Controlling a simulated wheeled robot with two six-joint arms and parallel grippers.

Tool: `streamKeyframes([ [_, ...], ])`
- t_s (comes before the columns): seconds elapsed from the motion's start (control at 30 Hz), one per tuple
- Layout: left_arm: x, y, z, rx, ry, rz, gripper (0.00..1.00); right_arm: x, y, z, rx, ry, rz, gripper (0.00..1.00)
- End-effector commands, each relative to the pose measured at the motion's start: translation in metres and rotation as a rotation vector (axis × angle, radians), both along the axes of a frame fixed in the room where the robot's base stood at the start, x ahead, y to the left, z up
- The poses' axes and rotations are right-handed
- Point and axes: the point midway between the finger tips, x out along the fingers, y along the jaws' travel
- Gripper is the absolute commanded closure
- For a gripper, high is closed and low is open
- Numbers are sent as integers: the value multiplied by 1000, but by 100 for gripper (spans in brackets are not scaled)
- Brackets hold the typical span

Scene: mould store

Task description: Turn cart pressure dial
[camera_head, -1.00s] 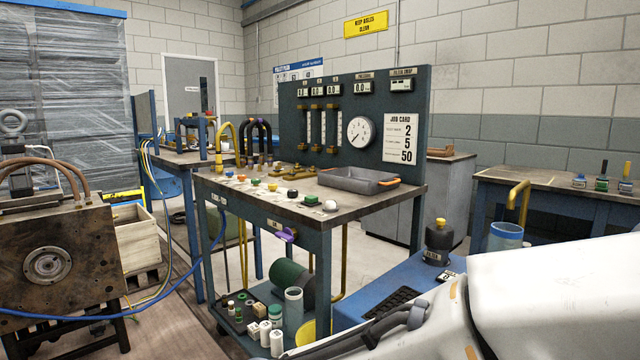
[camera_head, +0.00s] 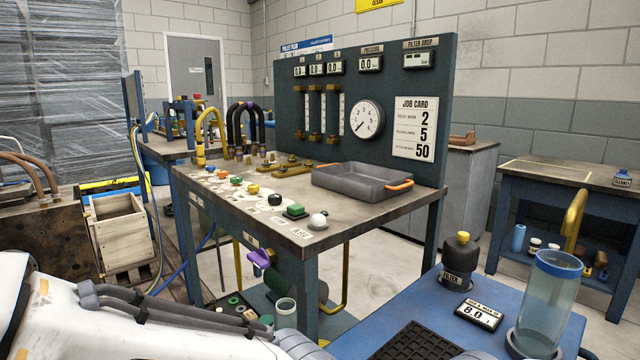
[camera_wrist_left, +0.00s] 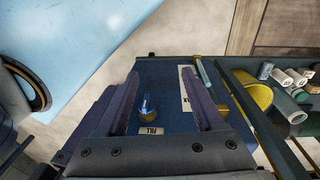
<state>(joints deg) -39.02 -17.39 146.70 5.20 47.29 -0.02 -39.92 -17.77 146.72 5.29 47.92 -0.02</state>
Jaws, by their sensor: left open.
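The cart (camera_head: 290,232) stands in the middle of the head view with a dark blue upright panel at its back. On that panel are a round white dial (camera_head: 367,119) with a thin needle and a pressure display (camera_head: 370,63) reading about 0.0. A purple knob (camera_head: 261,260) is on the cart's front rail. My left gripper (camera_wrist_left: 165,85) is open and empty in the left wrist view. Between its fingers, apart from them, a small blue fitting (camera_wrist_left: 147,106) shows beside a label reading FILL (camera_wrist_left: 150,130). My right gripper is not in view.
A grey tray (camera_head: 335,183) and several coloured knobs are on the cart top. A job card (camera_head: 414,128) shows 2, 5, 50. A blue surface at the lower right holds a filter bottle (camera_head: 458,258) and a clear cylinder (camera_head: 548,300). A wooden crate (camera_head: 120,240) stands at the left.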

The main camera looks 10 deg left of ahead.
Motion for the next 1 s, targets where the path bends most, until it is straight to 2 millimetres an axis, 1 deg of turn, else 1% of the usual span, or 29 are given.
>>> streamKeyframes([
  [0.03,4,1,22,0,-4,14,31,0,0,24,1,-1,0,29],
  [0.07,6,2,32,-1,-6,25,31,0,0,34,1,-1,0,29],
  [0.17,17,6,66,-2,-17,67,31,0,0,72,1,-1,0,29],
  [0.2,21,8,81,-2,-22,84,31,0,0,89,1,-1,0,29],
  [0.37,41,18,136,-3,-45,156,31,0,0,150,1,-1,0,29],
  [0.4,45,21,150,-2,-49,174,31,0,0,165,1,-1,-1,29],
  [0.47,52,26,170,-3,-58,202,31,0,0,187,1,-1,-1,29],
  [0.5,56,29,183,-3,-63,220,31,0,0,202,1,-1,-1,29],
  [0.57,63,34,203,-4,-71,247,31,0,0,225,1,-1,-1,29],
  [0.7,77,47,250,-2,-89,309,31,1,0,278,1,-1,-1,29],
  [0.77,83,53,270,-1,-97,336,31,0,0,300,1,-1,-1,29],
  [0.8,87,57,284,-1,-103,353,31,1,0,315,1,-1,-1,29],
  [0.97,102,74,337,2,-125,424,31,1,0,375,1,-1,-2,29],
  [1.0,107,79,350,2,-131,442,31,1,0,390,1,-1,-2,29],
])
